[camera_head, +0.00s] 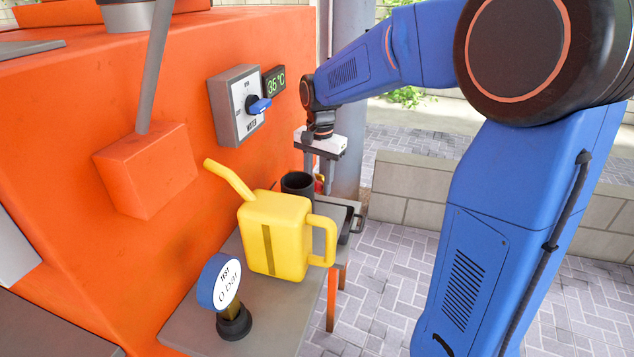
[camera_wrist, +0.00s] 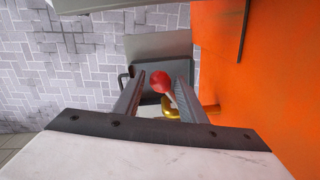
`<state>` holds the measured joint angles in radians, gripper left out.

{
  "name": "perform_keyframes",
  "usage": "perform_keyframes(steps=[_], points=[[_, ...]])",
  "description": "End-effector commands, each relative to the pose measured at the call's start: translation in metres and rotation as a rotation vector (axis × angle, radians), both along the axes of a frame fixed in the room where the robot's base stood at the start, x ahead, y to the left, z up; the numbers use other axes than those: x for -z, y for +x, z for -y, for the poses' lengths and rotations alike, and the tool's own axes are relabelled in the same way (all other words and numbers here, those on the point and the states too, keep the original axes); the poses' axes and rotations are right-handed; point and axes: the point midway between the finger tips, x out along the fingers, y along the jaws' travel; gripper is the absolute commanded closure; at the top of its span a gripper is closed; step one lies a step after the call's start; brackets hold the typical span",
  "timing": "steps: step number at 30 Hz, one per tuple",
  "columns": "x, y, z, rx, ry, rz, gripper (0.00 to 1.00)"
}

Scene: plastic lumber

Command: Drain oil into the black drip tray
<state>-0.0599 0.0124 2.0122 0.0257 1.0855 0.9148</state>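In the wrist view a red ball knob (camera_wrist: 159,79) sits between the tips of my gripper (camera_wrist: 158,82), with a gap on both sides. The gripper is open. A brass valve body (camera_wrist: 172,111) shows just below the knob, near the orange wall. The dark drip tray (camera_wrist: 178,68) with a side handle lies beneath; I see no oil in its visible part. In the head view my gripper (camera_head: 321,172) points down, and a bit of the red and yellow valve (camera_head: 319,183) shows behind the black cup. The tray's dark edge (camera_head: 346,226) shows at the table's far end.
A yellow oil can (camera_head: 278,235), a black cup (camera_head: 298,184) and a test gauge (camera_head: 226,283) stand on the grey table (camera_head: 185,333). The orange machine (camera_head: 60,130) carries a switch box (camera_head: 234,105) and a 35 °C display (camera_head: 274,81). Paved floor lies open at right.

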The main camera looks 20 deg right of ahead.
Motion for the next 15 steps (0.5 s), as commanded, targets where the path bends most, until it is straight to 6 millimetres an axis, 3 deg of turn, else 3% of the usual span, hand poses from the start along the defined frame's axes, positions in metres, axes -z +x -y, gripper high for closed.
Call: perform_keyframes(steps=[10,15], points=[[-0.001,0.0,0.0,0.0,0.001,0.001,0.55],[-0.016,0.0,0.0,0.0,0.001,0.002,0.55]])
